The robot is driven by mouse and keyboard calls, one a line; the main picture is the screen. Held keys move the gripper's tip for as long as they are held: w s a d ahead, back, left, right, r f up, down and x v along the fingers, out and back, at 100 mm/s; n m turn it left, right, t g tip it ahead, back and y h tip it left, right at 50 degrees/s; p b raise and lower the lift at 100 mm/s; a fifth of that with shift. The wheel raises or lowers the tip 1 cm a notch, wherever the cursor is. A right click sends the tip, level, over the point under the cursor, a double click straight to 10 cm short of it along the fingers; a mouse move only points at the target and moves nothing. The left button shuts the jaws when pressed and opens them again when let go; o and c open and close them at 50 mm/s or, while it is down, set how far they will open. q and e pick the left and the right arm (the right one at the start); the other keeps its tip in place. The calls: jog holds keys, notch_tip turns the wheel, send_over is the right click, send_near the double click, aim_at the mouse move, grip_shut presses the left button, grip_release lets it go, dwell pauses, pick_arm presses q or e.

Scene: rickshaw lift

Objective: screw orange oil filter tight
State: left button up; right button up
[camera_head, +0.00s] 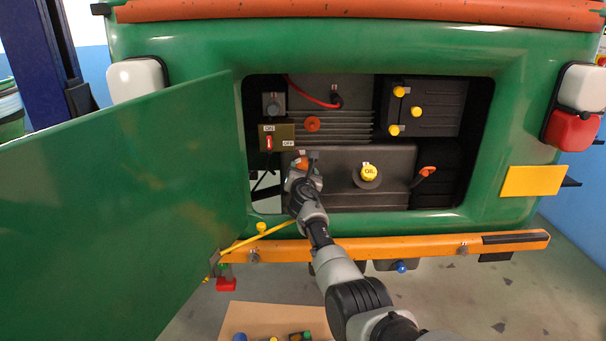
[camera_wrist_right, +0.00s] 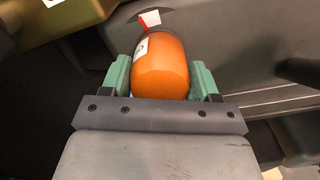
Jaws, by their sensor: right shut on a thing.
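The orange oil filter (camera_wrist_right: 160,70) sits between the two green fingers of my right gripper (camera_wrist_right: 161,78) in the right wrist view. The fingers press on its two sides. A white label shows on its left side, and a dark rim and a small red-and-white tag show at its far end. In the head view a bit of the orange filter (camera_head: 300,163) shows at the left of the engine bay, mostly hidden by my right gripper (camera_head: 303,172). The filter's seat is hidden. My left gripper is not in view.
The green door (camera_head: 120,210) stands open at the left. Beside the filter are the ON/OFF switch box (camera_head: 276,138) above and the yellow oil cap (camera_head: 369,173) at right. The orange bumper (camera_head: 440,245) runs below, with a tray (camera_head: 265,318) on the floor.

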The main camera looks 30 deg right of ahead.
jog(key=shift+r, duration=0.3)
jog(key=shift+m+b, duration=0.55)
jog(key=shift+m, duration=0.35)
jog(key=o, duration=0.8)
jog(key=shift+w, duration=0.15)
jog(key=o, duration=0.3)
jog(key=shift+w+f, duration=0.2)
jog(key=shift+f, duration=0.05)
jog(key=shift+s+f, duration=0.1)
jog(key=shift+s, duration=0.1)
jog(key=shift+c, duration=0.7)
jog(key=p+v, duration=0.8)
